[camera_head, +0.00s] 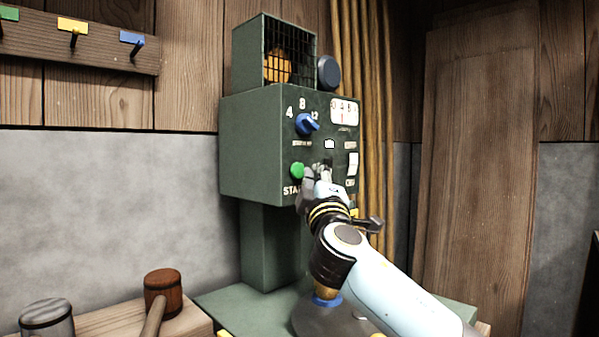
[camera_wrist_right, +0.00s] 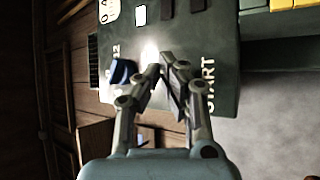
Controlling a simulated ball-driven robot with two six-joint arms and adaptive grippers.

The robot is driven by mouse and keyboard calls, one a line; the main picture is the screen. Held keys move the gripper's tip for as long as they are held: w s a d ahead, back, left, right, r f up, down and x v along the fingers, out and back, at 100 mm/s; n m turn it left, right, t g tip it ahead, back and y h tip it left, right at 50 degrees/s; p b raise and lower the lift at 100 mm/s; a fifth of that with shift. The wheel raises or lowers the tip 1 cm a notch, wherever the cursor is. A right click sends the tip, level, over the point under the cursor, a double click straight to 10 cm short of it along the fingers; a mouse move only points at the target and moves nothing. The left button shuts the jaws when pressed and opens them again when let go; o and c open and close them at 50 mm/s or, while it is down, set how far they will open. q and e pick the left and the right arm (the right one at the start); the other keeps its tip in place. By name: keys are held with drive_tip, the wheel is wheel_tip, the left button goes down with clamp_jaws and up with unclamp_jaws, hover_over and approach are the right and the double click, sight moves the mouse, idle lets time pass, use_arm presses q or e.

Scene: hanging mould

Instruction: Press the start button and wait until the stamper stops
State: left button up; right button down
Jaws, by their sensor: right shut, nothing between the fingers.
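The stamper (camera_head: 258,145) is a green machine box with a caged top, standing on a column. Its green start button (camera_head: 297,171) is low on the front panel, above the "START" lettering. A blue knob (camera_head: 307,124) sits above it by the numbers 4, 8 and 12; it also shows in the right wrist view (camera_wrist_right: 122,72). My right gripper (camera_head: 318,175) is at the panel, just right of the green button in the head view. In the right wrist view its fingers (camera_wrist_right: 163,72) are shut and empty, pointing at the panel. The button is hidden there. Whether the fingertips touch the panel is unclear.
A white counter display (camera_head: 344,111) and a white switch (camera_head: 352,163) are on the panel's right side. A wooden mallet (camera_head: 162,293) and a metal-topped jar (camera_head: 46,318) are at lower left.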

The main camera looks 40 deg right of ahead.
idle(0.6)
drive_tip(key=shift+w, duration=0.4)
